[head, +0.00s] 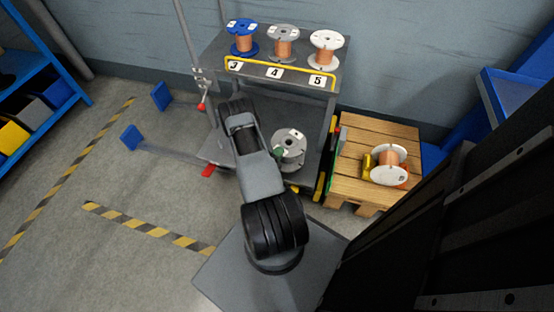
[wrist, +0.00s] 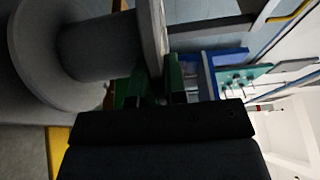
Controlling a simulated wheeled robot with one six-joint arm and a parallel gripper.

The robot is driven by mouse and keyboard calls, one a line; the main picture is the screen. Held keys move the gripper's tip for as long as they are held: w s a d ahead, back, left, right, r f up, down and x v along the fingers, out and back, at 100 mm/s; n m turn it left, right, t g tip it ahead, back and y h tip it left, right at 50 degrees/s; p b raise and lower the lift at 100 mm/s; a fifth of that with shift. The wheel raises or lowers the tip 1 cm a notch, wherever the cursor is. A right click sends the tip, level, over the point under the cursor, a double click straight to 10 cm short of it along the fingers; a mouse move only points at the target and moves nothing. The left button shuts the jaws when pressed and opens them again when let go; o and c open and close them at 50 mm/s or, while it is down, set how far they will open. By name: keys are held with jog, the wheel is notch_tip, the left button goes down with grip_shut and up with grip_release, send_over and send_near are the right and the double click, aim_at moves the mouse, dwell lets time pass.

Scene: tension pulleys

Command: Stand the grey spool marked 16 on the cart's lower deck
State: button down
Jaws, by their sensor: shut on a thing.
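A bare grey spool (head: 290,146) is at the cart's lower deck (head: 222,152), with one flange facing up in the head view. Its marking cannot be read. My gripper (wrist: 160,88) has green fingers shut on the rim of one flange of the grey spool (wrist: 95,45) in the wrist view. The other flange and the darker core show at the left there. In the head view, my arm hides most of my gripper; a little green shows at the spool's left side. The spool's underside is hidden, so I cannot tell whether it touches the deck.
The cart's upper deck (head: 262,60) carries a blue spool (head: 243,38), a grey spool (head: 284,42) and a white spool (head: 325,48), all with copper wire. A wooden pallet (head: 350,165) at the right holds another white spool (head: 388,164). Blue shelving (head: 45,85) stands at the left.

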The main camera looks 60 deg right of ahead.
jog(key=shift+w+d+f, duration=0.2)
jog(key=shift+w+f, duration=0.35)
jog(key=shift+f, duration=0.15)
jog(key=shift+w+d+f+b, duration=0.1)
jog(key=shift+w+f+b, duration=0.1)
jog(key=shift+f+b, duration=1.15)
jog(key=shift+f+p, duration=0.4)
jog(key=shift+f, duration=0.15)
jog(key=c, duration=1.2)
grip_release()
jog(key=shift+o, duration=0.2)
